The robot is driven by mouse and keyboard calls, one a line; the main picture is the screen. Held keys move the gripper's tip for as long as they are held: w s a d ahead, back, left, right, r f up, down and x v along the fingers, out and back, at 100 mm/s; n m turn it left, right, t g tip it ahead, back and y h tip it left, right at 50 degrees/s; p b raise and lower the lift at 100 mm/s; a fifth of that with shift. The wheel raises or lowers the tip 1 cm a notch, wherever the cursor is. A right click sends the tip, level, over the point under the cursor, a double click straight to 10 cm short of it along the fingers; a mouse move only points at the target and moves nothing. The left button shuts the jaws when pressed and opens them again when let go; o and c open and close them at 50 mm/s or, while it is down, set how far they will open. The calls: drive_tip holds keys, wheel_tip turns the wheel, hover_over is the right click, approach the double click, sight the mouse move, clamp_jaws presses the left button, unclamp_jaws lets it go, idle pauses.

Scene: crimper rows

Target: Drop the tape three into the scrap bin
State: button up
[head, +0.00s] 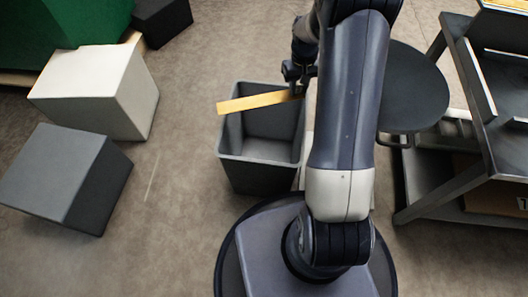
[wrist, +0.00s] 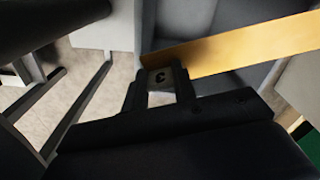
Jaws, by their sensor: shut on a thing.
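A flat yellow-orange strip, the tape (head: 255,102), is held by one end in my gripper (head: 298,88). In the head view it stretches left from the fingers across the open top of the grey scrap bin (head: 262,179), and its free end reaches the bin's left rim. It looks above the bin, but the exact height cannot be told. In the wrist view my gripper (wrist: 163,82) is shut on the tape (wrist: 235,49), which runs off to the right over the dark bin (wrist: 207,84). My arm hides part of the bin's right side.
A white block (head: 90,92) and a dark grey block (head: 62,180) stand on the floor to the left. A round black stool seat (head: 418,90) and a metal shelf cart (head: 470,110) are on the right. The floor between blocks and bin is clear.

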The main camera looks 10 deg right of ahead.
wheel_tip(320, 180, down, 2)
drive_tip(key=shift+f+b, duration=0.25)
drive_tip(key=shift+b, duration=0.4)
drive_tip(key=o, duration=1)
wheel_tip(320, 180, up, 11)
drive_tip(key=p, duration=0.4)
drive_tip(key=shift+f, duration=0.1)
